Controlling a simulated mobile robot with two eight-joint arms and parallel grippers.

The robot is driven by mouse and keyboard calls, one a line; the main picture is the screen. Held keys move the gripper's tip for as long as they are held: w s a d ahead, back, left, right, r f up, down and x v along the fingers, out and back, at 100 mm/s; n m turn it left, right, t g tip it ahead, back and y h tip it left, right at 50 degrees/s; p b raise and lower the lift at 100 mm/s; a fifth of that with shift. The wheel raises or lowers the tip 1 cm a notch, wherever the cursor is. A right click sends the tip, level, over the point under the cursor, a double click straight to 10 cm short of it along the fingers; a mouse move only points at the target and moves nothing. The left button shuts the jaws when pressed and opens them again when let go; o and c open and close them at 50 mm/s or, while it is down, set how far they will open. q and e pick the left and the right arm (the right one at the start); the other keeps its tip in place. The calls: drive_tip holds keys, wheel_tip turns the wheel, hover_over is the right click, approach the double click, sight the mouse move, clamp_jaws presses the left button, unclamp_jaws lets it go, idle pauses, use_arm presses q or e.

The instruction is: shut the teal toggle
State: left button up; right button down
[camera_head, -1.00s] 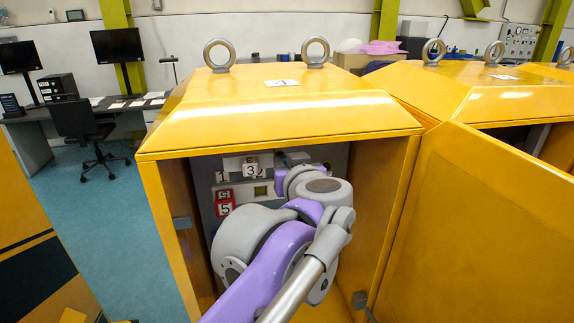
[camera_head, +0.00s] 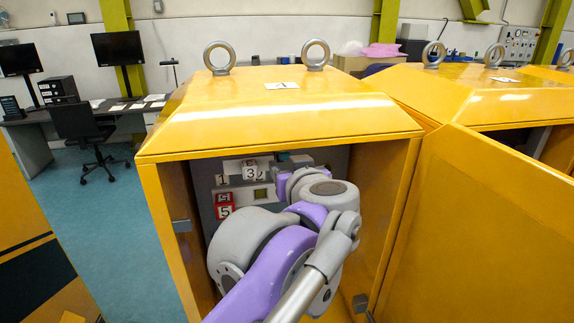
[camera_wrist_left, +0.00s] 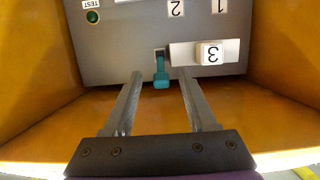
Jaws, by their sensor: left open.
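The teal toggle (camera_wrist_left: 161,76) shows in the left wrist view, at a slot in the grey panel (camera_wrist_left: 125,40). Its teal end points toward the bottom of that picture. My left gripper (camera_wrist_left: 160,76) is open, with one finger on each side of the toggle and a visible gap to each. I cannot tell how deep the toggle lies between the fingers. In the head view my left arm (camera_head: 265,250) reaches into the yellow cabinet (camera_head: 285,120) and hides the gripper and the toggle. My right gripper is in neither view.
A white block marked 3 (camera_wrist_left: 210,53) sits just right of the toggle in the wrist view. A green TEST button (camera_wrist_left: 92,17) is on the panel. The cabinet's yellow walls close in on both sides. The open door (camera_head: 480,230) stands at the right.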

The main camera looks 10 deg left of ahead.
use_arm(q)
drive_tip(key=v, duration=0.9)
drive_tip(key=shift+s+b, duration=0.2)
drive_tip(key=shift+b, duration=0.15)
